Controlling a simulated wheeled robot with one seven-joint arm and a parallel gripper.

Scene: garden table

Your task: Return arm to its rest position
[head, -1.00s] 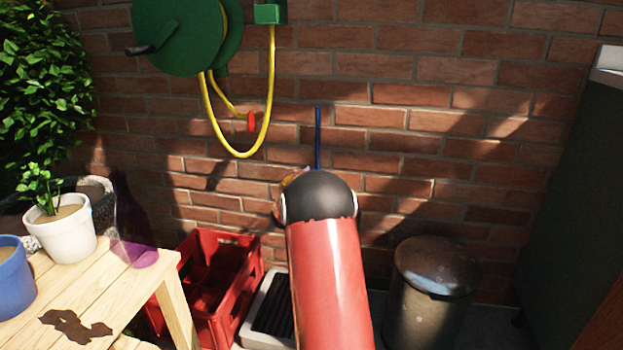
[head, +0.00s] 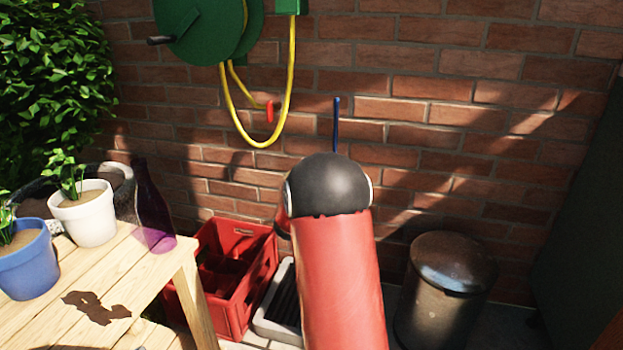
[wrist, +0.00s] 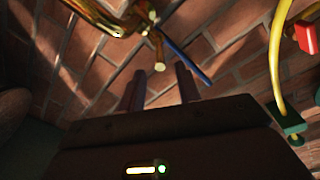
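My gripper (wrist: 160,78) shows in the wrist view with its two dark fingers apart and nothing visible between them. The fingers point toward the brick wall. A blurred brass fitting (wrist: 157,45) and a blue rod (wrist: 186,61) are beyond the fingertips; I cannot tell how far. In the head view my red arm with its black joint rises in the lower middle and hides the gripper. The blue rod (head: 336,125) stands up behind the black joint.
A wooden table (head: 140,270) at left holds a blue pot (head: 28,272), a white pot (head: 90,222) and a purple bottle (head: 153,205). A red crate (head: 265,275) and a metal bin (head: 440,300) flank my arm. A green hose reel (head: 200,30) hangs on the brick wall (head: 440,90).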

